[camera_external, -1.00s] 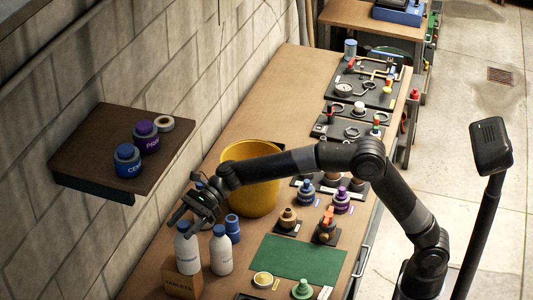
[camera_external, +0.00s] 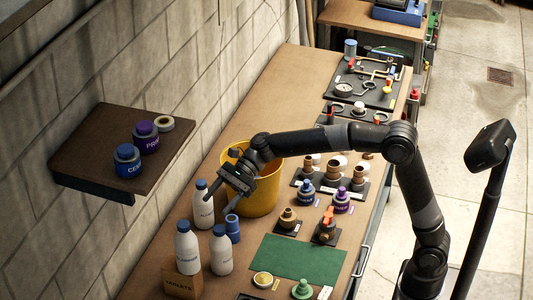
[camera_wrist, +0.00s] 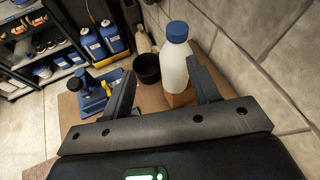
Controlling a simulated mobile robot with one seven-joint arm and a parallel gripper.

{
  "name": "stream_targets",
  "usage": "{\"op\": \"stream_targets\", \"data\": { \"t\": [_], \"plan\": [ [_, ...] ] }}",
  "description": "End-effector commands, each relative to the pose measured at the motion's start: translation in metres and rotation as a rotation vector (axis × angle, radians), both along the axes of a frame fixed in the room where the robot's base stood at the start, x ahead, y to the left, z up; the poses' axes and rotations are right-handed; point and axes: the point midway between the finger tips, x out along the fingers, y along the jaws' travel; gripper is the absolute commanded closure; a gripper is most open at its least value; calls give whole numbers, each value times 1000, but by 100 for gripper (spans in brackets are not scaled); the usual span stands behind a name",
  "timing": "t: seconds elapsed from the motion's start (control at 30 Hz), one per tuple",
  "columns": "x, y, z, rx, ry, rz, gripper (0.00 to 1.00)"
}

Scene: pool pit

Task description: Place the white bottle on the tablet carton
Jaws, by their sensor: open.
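A white bottle (camera_external: 187,252) with a dark blue cap stands upright on the brown tablet carton (camera_external: 183,284) at the lower left of the bench. In the wrist view a white bottle (camera_wrist: 174,68) with a blue cap stands beyond my open fingers, with a brown carton-like surface (camera_wrist: 180,99) at its foot. My gripper (camera_external: 219,204) is open and empty, above and behind the carton, clear of the bottle on it. Two other white bottles are near: one (camera_external: 221,254) right of the carton, one (camera_external: 203,210) behind, close beside my fingers in the picture.
A yellow bucket (camera_external: 266,190) stands behind my gripper, and a small blue bottle (camera_external: 232,229) below it. A green mat (camera_external: 297,258) lies to the right. A wall shelf (camera_external: 87,157) holds jars at the left. Bare bench (camera_external: 281,100) shows at the back.

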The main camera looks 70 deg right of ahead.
Motion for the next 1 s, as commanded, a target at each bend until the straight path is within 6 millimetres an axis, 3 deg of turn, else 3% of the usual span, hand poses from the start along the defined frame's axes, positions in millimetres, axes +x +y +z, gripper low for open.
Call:
{"op": "stream_targets", "data": {
  "t": [0.27,0.6,0.8,1.0],
  "plan": [
    [-113,-40,3,-438,-325,221,45],
    [-246,-106,-24,-961,-666,596,45],
    [-316,-149,-50,-1248,-822,869,45],
    [-367,-184,-75,-1466,-918,1127,45]
  ]
}}
